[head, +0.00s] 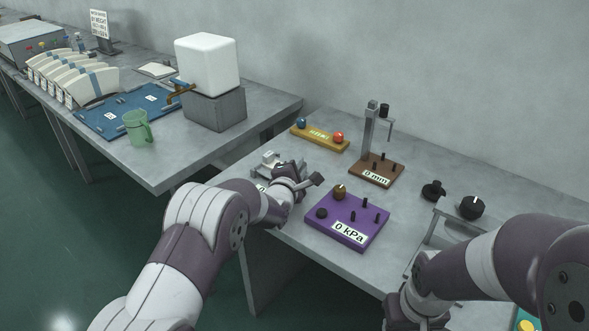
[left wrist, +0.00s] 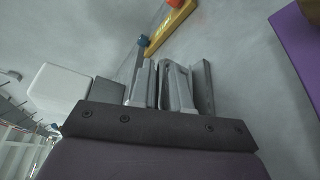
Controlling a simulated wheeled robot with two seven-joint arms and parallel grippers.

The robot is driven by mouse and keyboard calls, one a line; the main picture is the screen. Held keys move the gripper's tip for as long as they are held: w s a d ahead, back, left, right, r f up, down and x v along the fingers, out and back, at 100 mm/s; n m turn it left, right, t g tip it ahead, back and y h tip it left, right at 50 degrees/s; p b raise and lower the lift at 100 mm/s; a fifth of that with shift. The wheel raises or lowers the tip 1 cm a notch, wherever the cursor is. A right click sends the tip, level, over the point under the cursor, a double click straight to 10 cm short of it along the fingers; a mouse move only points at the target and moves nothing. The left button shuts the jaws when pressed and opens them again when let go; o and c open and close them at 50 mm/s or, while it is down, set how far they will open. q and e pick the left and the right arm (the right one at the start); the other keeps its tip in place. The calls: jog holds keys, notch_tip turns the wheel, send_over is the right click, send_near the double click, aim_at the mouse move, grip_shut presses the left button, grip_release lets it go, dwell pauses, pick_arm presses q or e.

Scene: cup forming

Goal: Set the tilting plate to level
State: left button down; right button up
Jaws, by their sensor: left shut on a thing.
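A small pale grey device (head: 270,163), which I take to be the tilting plate, stands near the left edge of the right table. My left gripper (head: 308,181) is at its right side and hides part of it and most of its white label. I cannot read its tilt. In the left wrist view the fingers (left wrist: 162,68) are close together, shut on a narrow grey part that seems to belong to the device; the grip itself is hard to make out. My right gripper (head: 416,312) is low at the bottom, mostly hidden by its own arm.
A purple box (head: 346,222) reading 0 kPa stands close to the right of my left gripper. Behind are a brown stand (head: 377,170) reading 0 mm and a yellow bar (head: 320,137) with blue and red balls. Black knobs (head: 471,207) sit farther right.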

pick_arm(q)
jog(key=shift+f, duration=0.15)
jog(key=c, duration=1.4)
grip_release()
jog(key=shift+c, duration=0.2)
jog(key=shift+s, duration=0.1)
jog(key=shift+s, duration=0.2)
jog(key=v, duration=1.2)
jog(key=shift+s+a+p, duration=0.1)
jog(key=shift+p, duration=0.25)
